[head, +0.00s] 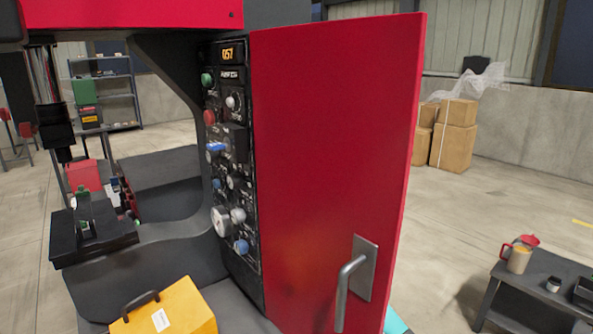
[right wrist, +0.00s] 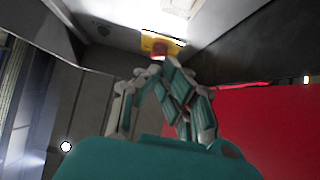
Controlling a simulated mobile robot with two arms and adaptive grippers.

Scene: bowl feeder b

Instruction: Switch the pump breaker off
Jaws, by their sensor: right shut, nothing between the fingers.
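The red cabinet door (head: 335,160) stands open in the head view, its silver handle (head: 350,285) low on its right side. I cannot tell which part is the pump breaker. The right wrist view shows a yellow plate with a red part (right wrist: 162,46) under a bright light, just beyond my fingertips; contact cannot be told. My right gripper (right wrist: 160,70), with teal and grey fingers, is shut and empty. The red surface (right wrist: 285,125) lies to its right. My left gripper is in neither view.
A black control panel (head: 228,160) with knobs and buttons is left of the door. A yellow box (head: 165,310) stands at the front. A low dark table (head: 530,284) with a jug is at right. Cardboard boxes (head: 455,135) stand behind; floor between is clear.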

